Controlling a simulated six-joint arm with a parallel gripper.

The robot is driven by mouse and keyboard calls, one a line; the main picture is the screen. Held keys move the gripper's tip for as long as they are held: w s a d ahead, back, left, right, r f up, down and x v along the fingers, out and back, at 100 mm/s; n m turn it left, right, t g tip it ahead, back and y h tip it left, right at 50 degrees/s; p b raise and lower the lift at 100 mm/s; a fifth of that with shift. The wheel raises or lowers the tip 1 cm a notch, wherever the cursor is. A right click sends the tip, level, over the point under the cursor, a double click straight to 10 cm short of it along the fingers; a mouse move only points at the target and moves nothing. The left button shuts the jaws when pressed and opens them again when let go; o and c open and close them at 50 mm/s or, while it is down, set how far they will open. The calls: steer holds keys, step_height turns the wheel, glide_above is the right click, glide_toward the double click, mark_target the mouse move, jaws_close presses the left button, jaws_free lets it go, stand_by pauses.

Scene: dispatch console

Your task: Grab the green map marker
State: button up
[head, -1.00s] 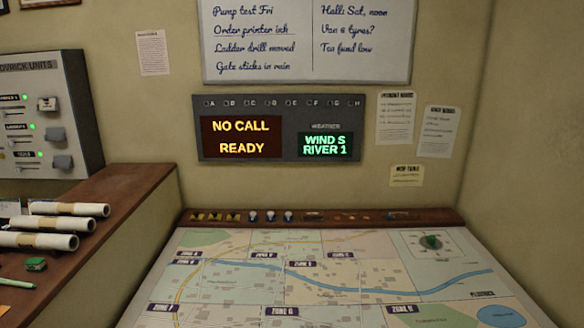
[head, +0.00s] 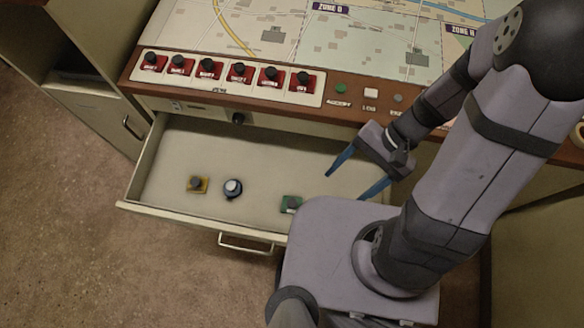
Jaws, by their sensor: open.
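A small green map marker (head: 288,206) with a darker knob lies in the open drawer (head: 160,160), towards its front. It sits right beside the edge of my grey base, which may cover a little of it. My gripper (head: 345,187) is open and empty, its two blue fingers pointing down and left over the right part of the drawer. It is to the right of the green marker and apart from it.
A console edge with a row of red switches (head: 238,73) and the map table (head: 285,35) lie behind. My arm and base hide the drawer's right end.

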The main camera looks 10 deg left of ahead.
mark_target(292, 202)
steer(key=a+f+m+y+b, duration=0.2)
steer(key=f+m+b, duration=0.1)
steer(key=f, duration=0.4)
steer(key=a+f+m+t+y+b, duration=0.1)
steer(key=a+f+m+y+b, duration=0.1)
steer(key=f+b, duration=0.3)
steer(key=a+f+m+y+b, duration=0.2)
steer(key=a+f+m+b, duration=0.1)
steer(key=f, duration=0.5)
steer(key=shift+w+a+f+m+t+y+b, duration=0.15)
steer(key=shift+f+m+t+y+b, duration=0.2)
steer(key=shift+m, duration=0.45)
steer(key=shift+w+a+f+m, duration=0.1)
steer(key=shift+a+f+m, duration=0.05)
steer(key=shift+f+m, duration=0.3)
steer(key=shift+x, duration=1.05)
steer(key=shift+f+x, duration=0.25)
steer(key=shift+x, duration=2.4)
steer(key=c, duration=1.1)
